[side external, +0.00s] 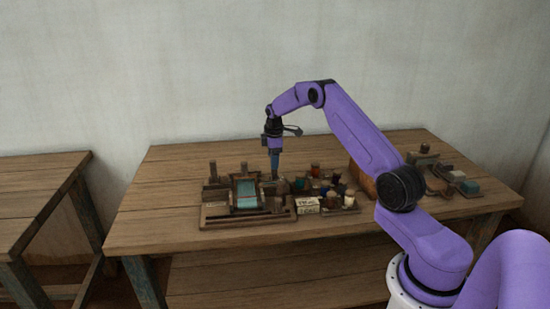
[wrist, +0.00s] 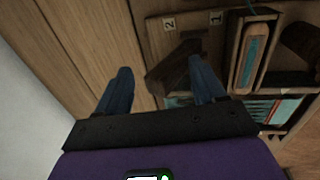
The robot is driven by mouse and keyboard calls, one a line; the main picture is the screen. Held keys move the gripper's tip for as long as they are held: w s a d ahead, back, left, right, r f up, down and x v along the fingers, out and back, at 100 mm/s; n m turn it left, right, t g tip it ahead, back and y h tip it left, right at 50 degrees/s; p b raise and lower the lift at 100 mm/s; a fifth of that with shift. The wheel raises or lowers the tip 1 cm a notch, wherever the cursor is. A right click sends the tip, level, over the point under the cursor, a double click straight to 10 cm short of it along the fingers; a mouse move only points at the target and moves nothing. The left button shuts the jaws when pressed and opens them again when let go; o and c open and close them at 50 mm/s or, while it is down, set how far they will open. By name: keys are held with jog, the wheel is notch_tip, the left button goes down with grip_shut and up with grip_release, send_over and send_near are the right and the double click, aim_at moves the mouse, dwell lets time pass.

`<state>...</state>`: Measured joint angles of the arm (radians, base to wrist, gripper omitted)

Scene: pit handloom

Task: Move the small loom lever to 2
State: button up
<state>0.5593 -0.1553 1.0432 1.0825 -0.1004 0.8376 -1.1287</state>
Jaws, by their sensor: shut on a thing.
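The small loom lever (wrist: 178,64) is a dark wooden piece beside the loom frame in the wrist view. It lies slanted below two pale plates, marked 2 (wrist: 169,25) and 1 (wrist: 216,18). My gripper (wrist: 159,66) has its blue fingers on either side of the lever and is shut on it; the exact contact is hard to see. In the side view my gripper (side external: 275,177) points down at the right edge of the small loom (side external: 246,193), which holds teal cloth. The lever cannot be made out there.
A wooden shuttle-like piece with a teal strip (wrist: 254,52) lies right of the plates. Several bottles and spools (side external: 330,190) stand close right of the loom, with a pale labelled box (side external: 308,205). The table's (side external: 160,205) left part is clear.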

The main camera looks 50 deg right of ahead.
jog(key=shift+s+d+f, duration=0.1)
jog(key=shift+d+f, duration=0.05)
jog(key=shift+d, duration=0.3)
jog(key=shift+c, duration=0.2)
jog(key=shift+w+r, duration=0.2)
jog(key=shift+r, duration=1.55)
jog(key=shift+a+r, duration=0.15)
jog(key=shift+r, duration=0.6)
jog(key=shift+a+r, duration=0.15)
jog(key=shift+r, duration=0.6)
